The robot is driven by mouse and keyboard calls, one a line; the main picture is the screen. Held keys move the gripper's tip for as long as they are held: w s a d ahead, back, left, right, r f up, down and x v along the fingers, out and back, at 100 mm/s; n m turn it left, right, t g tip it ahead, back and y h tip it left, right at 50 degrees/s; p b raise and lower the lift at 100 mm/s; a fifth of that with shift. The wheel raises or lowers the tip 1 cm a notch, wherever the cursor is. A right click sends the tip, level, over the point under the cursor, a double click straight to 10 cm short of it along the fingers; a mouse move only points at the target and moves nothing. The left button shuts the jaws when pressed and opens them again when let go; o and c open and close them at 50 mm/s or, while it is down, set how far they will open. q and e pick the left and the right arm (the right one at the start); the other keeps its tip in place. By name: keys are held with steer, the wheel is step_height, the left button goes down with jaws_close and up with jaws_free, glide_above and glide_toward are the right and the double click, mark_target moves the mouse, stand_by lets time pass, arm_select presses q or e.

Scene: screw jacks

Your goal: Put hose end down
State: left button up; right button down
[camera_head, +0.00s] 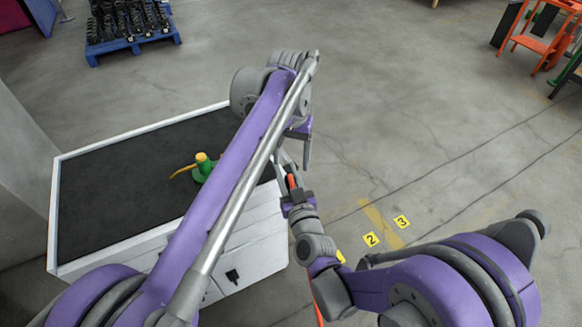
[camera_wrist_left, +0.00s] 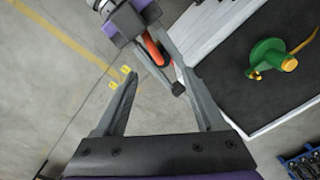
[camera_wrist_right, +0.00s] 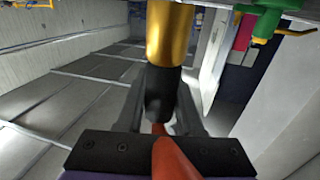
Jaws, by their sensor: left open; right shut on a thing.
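The hose end shows in the right wrist view as a gold cylinder (camera_wrist_right: 170,35) with a black collar and a red hose (camera_wrist_right: 172,155) behind it. My right gripper (camera_wrist_right: 160,108) is shut on the collar. In the head view an orange-red piece of the hose (camera_head: 291,182) shows at my right gripper, beside the workbench's right side; the gold part is not clear there. My left gripper (camera_wrist_left: 154,78) is open and empty. Its fingers point toward my right gripper and the orange-red hose piece (camera_wrist_left: 153,49), close by. The left arm hides part of the scene in the head view.
A white workbench (camera_head: 141,130) with a dark top carries a green screw jack (camera_head: 204,168) with a yellow handle. Bare top lies left of the jack. Yellow floor signs (camera_head: 371,240), a blue pallet (camera_head: 132,42) and an orange stand (camera_head: 540,45) are farther off.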

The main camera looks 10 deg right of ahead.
mark_target(291, 175)
arm_select(q)
steer(key=shift+f, duration=2.15)
jaws_close()
arm_select(e)
steer(key=shift+c, duration=2.4)
jaws_free()
steer(key=shift+s, duration=0.1)
